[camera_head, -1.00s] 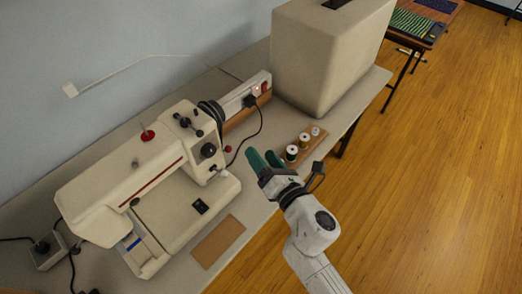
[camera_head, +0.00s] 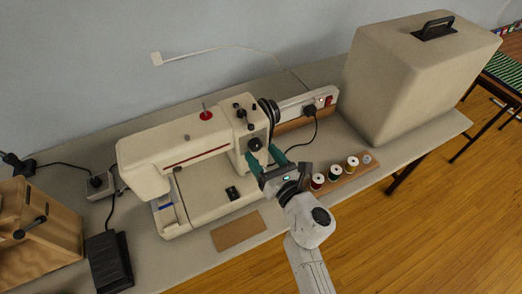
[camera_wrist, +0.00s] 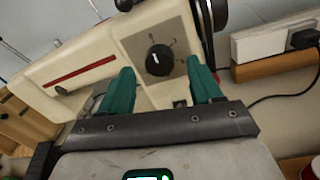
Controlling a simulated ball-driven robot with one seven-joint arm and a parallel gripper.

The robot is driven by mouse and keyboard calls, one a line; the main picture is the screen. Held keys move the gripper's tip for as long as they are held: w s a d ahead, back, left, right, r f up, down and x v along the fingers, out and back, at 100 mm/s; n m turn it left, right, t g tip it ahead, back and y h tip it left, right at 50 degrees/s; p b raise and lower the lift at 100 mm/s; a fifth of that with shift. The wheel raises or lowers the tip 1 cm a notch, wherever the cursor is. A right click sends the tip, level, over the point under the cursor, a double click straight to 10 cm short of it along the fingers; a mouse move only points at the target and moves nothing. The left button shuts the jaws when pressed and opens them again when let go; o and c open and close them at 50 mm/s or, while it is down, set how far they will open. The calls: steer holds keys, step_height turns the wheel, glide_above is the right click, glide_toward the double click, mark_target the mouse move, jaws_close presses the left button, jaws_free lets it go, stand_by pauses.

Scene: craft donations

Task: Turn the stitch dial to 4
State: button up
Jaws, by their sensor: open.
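The cream sewing machine (camera_head: 170,158) stands on the table. Its stitch dial is a black round knob (camera_wrist: 160,60) on a grey plate on the machine's pillar, with small marks around it and a light pointer line. The marks are too small to read. In the head view the dial (camera_head: 255,144) is just above my fingertips. My gripper (camera_head: 267,158) is open and empty, with green fingers pointing at the pillar. In the wrist view my fingers (camera_wrist: 162,88) are on either side below the dial, apart from each other; I cannot tell how far they are from it.
A wooden rack with several thread spools (camera_head: 342,176) lies right of my gripper. A power strip (camera_head: 308,102) with a black plug and cable is behind. A large cream case (camera_head: 400,85) stands at the right. A brown pad (camera_head: 238,230) and a black pedal (camera_head: 109,262) lie in front.

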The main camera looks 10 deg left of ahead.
steer(key=shift+x, duration=0.95)
steer(key=c, duration=1)
